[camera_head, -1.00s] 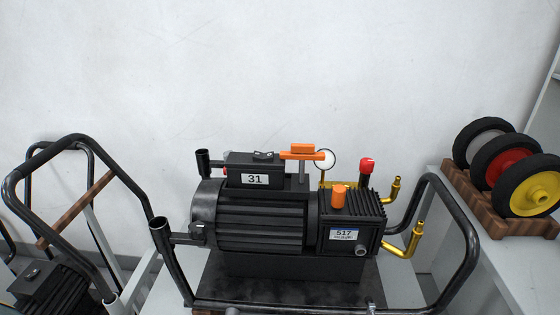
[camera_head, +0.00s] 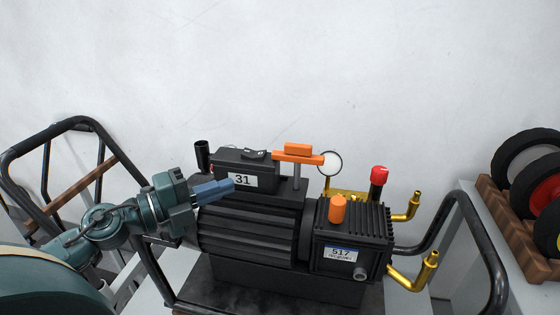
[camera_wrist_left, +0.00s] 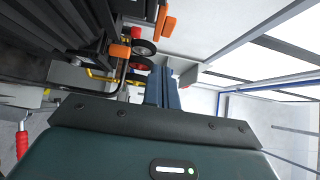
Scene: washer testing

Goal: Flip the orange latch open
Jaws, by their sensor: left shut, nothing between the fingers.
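The orange latch (camera_head: 298,157) is a flat orange bar with a raised block, on a thin grey post above the black pump (camera_head: 255,230). It also shows in the left wrist view (camera_wrist_left: 166,22), near the top. My left gripper (camera_head: 232,185) comes in from the left, its blue fingers shut and empty, in front of the black box (camera_head: 228,170) labelled 31. A clear gap lies between the fingertips and the latch, which is to their right. In the wrist view the fingers (camera_wrist_left: 162,80) point upward. My right gripper is not in view.
An orange cap (camera_head: 337,208), a red knob (camera_head: 379,175) and brass pipes (camera_head: 415,275) are right of the latch. A black tube frame (camera_head: 470,205) surrounds the pump. Wheels in a wooden rack (camera_head: 510,215) stand at the right. The space above the pump is free.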

